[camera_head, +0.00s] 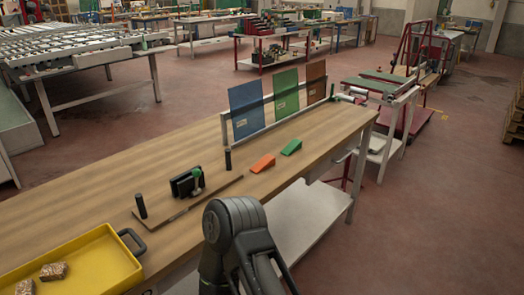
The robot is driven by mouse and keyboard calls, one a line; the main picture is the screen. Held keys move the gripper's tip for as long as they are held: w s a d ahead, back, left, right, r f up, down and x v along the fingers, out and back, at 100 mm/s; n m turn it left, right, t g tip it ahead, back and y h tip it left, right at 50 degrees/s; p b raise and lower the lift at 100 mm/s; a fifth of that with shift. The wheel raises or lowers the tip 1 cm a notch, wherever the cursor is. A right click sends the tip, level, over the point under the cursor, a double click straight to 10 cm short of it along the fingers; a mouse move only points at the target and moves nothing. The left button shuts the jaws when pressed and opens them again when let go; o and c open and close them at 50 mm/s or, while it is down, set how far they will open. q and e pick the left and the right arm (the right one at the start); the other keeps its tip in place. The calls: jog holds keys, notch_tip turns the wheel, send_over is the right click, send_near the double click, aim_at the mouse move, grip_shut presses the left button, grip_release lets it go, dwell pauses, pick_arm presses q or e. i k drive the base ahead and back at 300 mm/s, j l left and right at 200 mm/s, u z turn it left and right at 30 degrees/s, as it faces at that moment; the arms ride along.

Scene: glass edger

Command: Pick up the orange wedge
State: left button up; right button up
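The orange wedge (263,164) lies on the wooden workbench (170,168), near its front edge and right of centre. A green wedge (291,147) lies a little behind and to the right of it, apart from it. A dark arm of mine rises at the bottom centre, in front of the bench, and its gripper cannot be made out. Neither gripper's fingers show in the head view. Nothing touches the orange wedge.
A board (185,205) with black posts and a green-handled clamp (196,180) lies left of the wedge. Blue (245,110), green (286,93) and brown (316,82) panels stand in a rack behind. A yellow tray (100,262) with brown blocks sits at the front left.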

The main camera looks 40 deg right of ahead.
aim_at(269, 160)
jog(key=z, duration=1.65)
